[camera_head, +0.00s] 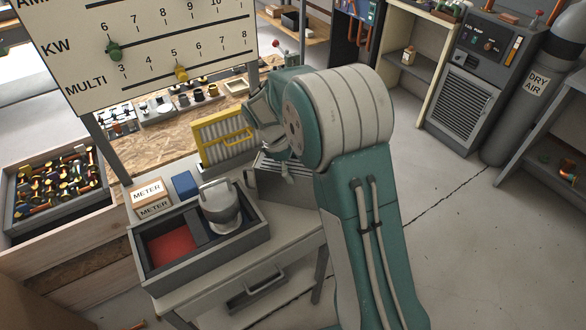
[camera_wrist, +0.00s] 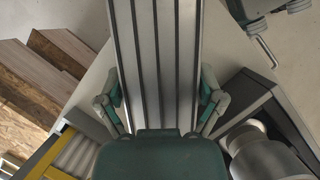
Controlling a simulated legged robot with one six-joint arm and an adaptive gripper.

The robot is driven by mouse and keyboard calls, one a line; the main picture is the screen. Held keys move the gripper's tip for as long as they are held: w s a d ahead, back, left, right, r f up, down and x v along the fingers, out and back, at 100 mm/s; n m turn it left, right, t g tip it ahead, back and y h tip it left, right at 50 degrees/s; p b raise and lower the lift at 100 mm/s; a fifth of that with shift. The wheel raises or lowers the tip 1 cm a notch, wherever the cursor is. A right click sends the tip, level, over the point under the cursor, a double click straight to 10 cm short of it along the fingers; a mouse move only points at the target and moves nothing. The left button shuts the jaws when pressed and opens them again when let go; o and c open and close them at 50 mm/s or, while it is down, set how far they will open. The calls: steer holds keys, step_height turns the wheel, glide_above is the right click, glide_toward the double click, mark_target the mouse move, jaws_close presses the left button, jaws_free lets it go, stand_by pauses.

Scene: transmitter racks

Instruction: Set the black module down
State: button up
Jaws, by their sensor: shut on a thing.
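My gripper is shut on a ribbed grey-and-black body (camera_wrist: 157,55), which I take to be the black module. It fills the middle of the wrist view, with green fingers (camera_wrist: 160,105) on its two sides. In the head view the module (camera_head: 280,186) shows as a dark grey block with a slotted top, at the bench's right end. My wrist and arm partly hide it and the fingers there. I cannot tell whether its underside touches the bench (camera_head: 285,235).
A yellow-framed ribbed unit (camera_head: 228,142) stands close left of the module. A grey tray (camera_head: 160,278) with a red floor and a metal canister (camera_head: 221,208) is in front. METER boxes (camera_head: 150,196) and a blue box (camera_head: 185,184) stand left. The bench's right edge is close.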

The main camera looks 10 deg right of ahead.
steer(key=o, duration=1)
steer(key=shift+o, duration=0.2)
steer(key=shift+r, duration=0.1)
